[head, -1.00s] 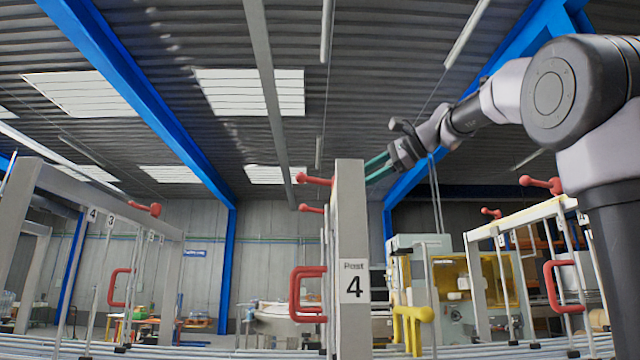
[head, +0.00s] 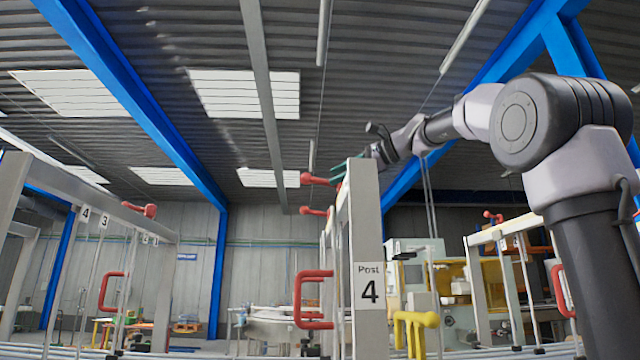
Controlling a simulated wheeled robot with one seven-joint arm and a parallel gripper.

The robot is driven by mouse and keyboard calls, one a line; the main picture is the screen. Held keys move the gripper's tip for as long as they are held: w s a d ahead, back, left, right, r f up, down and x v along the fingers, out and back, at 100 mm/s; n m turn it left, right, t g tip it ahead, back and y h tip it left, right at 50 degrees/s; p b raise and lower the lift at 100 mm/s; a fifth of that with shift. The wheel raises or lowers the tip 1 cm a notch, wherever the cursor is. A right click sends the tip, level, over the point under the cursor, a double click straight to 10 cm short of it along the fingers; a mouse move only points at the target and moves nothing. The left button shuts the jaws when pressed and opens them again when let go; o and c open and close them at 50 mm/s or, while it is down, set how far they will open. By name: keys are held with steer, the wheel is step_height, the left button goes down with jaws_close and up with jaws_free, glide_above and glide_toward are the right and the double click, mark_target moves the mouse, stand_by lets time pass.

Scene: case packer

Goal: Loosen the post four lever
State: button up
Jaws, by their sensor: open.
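Post four is the grey upright (head: 366,225) with the label "Post 4" (head: 369,285) on its front. A red lever (head: 318,180) sits near the top of its left side, and a second red lever (head: 312,211) sits lower and farther back. A red handle (head: 312,300) is on the post's left side, lower down. My gripper (head: 352,171) is at the top of the post, close to the upper lever. The post top partly hides its teal fingers, and I cannot tell whether they touch the lever. The gripper is open.
A yellow handle (head: 415,325) stands just right of the post. A frame with tags and a red lever (head: 140,210) is at the left. Another frame (head: 515,228) stands at the right behind my arm. Overhead is open.

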mark_target(321, 183)
steer(key=x, duration=0.6)
jaws_close()
steer(key=shift+f, duration=0.1)
stand_by(1.3)
